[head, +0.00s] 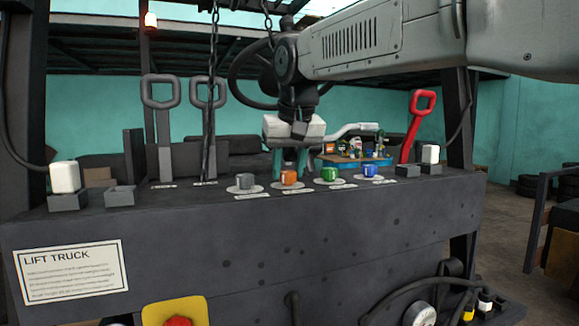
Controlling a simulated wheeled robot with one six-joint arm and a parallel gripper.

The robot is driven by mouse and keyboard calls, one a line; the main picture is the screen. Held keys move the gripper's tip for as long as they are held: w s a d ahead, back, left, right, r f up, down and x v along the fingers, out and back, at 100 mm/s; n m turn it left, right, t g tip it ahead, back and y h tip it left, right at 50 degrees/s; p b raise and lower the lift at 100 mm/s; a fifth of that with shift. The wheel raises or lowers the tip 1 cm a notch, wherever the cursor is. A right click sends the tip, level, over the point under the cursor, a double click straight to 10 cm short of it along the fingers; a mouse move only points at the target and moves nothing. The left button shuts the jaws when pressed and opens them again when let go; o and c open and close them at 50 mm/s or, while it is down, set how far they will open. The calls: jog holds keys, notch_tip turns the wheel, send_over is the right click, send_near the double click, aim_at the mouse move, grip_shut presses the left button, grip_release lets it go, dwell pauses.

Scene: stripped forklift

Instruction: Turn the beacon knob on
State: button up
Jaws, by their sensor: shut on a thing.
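A row of small knobs stands on round pale dials along the top of the dark console (250,235): a grey knob (245,181), an orange knob (289,177), a green knob (329,174) and a blue knob (369,170). The labels beside them are too small to read, so I cannot tell which is the beacon knob. My gripper (290,172) points down from above, with its teal fingers on either side of the orange knob, shut on it. The knob's exact turn angle is not clear.
Two grey loop-handled levers (160,95) and a hanging chain (212,100) stand left of the knobs. A red lever (418,115) rises at right. White blocks (64,178) sit near both console ends.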

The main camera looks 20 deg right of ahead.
jog(key=shift+r+m+h, duration=0.1)
jog(key=shift+m+h, duration=0.3)
jog(key=shift+m, duration=0.6)
jog(key=o, duration=1)
jog(key=v, duration=0.7)
jog(key=shift+r, duration=0.4)
jog(key=shift+s+a+f, duration=0.1)
jog(key=shift+s, duration=0.05)
